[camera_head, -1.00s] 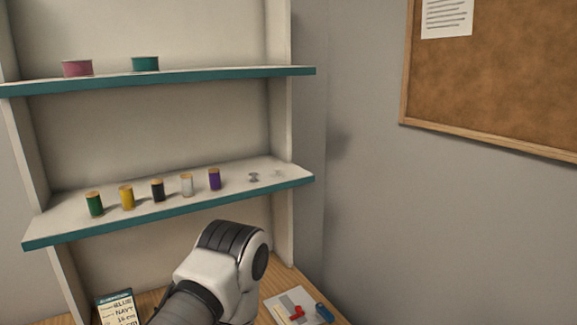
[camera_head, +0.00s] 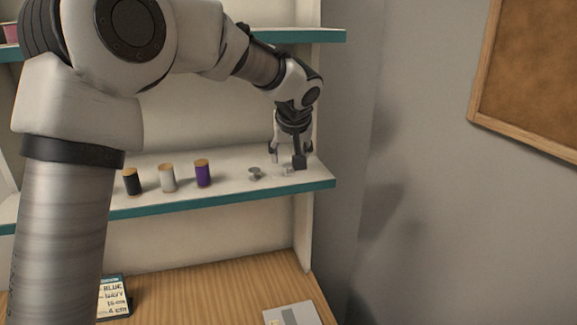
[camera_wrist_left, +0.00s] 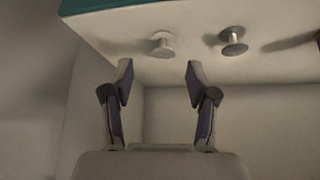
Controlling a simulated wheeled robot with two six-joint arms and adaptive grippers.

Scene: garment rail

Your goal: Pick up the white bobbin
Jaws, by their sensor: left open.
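The white bobbin (camera_head: 288,169) stands near the right end of the lower teal-edged shelf, partly covered by my gripper. In the left wrist view the white bobbin (camera_wrist_left: 161,45) lies ahead of the fingertips, roughly in line with the gap between them. My left gripper (camera_head: 287,158) reaches over the shelf from above and behind; its fingers are apart and hold nothing. It also shows in the left wrist view (camera_wrist_left: 158,72). My right gripper is in neither view.
A grey bobbin (camera_head: 254,173) stands just left of the white one; it shows to its right in the wrist view (camera_wrist_left: 233,40). Purple (camera_head: 202,173), pale (camera_head: 167,178) and black (camera_head: 132,181) spools stand farther left. The upper shelf (camera_head: 300,37) is overhead.

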